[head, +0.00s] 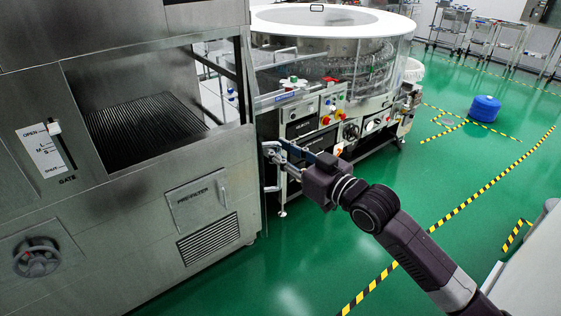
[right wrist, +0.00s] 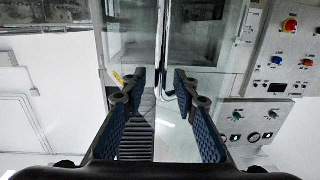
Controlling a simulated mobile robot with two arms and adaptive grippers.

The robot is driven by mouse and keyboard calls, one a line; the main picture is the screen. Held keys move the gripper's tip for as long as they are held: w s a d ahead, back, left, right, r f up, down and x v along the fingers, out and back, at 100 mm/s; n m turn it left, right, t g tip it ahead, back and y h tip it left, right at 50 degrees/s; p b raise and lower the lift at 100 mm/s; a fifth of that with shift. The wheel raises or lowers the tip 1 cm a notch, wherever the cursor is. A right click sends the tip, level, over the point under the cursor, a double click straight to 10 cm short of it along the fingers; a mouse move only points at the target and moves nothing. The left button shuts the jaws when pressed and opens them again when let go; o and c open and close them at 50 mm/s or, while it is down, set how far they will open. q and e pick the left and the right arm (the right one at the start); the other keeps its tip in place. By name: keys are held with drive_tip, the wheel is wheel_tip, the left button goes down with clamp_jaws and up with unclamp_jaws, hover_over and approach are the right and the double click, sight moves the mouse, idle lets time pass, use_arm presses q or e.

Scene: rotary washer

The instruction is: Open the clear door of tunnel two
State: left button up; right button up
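A steel tunnel housing (head: 120,215) with a wide opening fills the left of the head view. A tall clear panel (head: 251,75) in a metal frame stands nearly edge-on at its right end; I cannot read a tunnel number. In the right wrist view, clear panes (right wrist: 205,35) stand either side of a vertical metal edge. My right gripper (head: 279,152) is beside the housing's right edge, its fingers pointing left. My left gripper is out of view.
A round white-topped washer (head: 330,22) stands behind, with a control panel (right wrist: 285,65) of coloured knobs near my right gripper. A gate lever (head: 55,128) and handwheel (head: 37,257) are on the housing.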

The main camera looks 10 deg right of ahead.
drive_tip(key=r, duration=0.5)
drive_tip(key=shift+w+d+r, duration=0.1)
drive_tip(key=shift+w+r, duration=0.15)
drive_tip(key=shift+r, duration=0.35)
drive_tip(key=shift+g+h, duration=0.3)
drive_tip(key=shift+g, duration=0.2)
drive_tip(key=f, duration=0.4)
drive_tip(key=shift+s+f, duration=0.2)
drive_tip(key=shift+f, duration=0.15)
drive_tip(key=shift+g, duration=0.3)
drive_tip(key=d, duration=0.1)
drive_tip(key=d+f, duration=0.1)
drive_tip(key=d, duration=0.1)
drive_tip(key=w+d+b, duration=0.1)
drive_tip(key=shift+d+f, duration=0.35)
drive_tip(key=shift+d, duration=0.05)
drive_tip(key=shift+s, duration=0.1)
drive_tip(key=shift+f, duration=0.15)
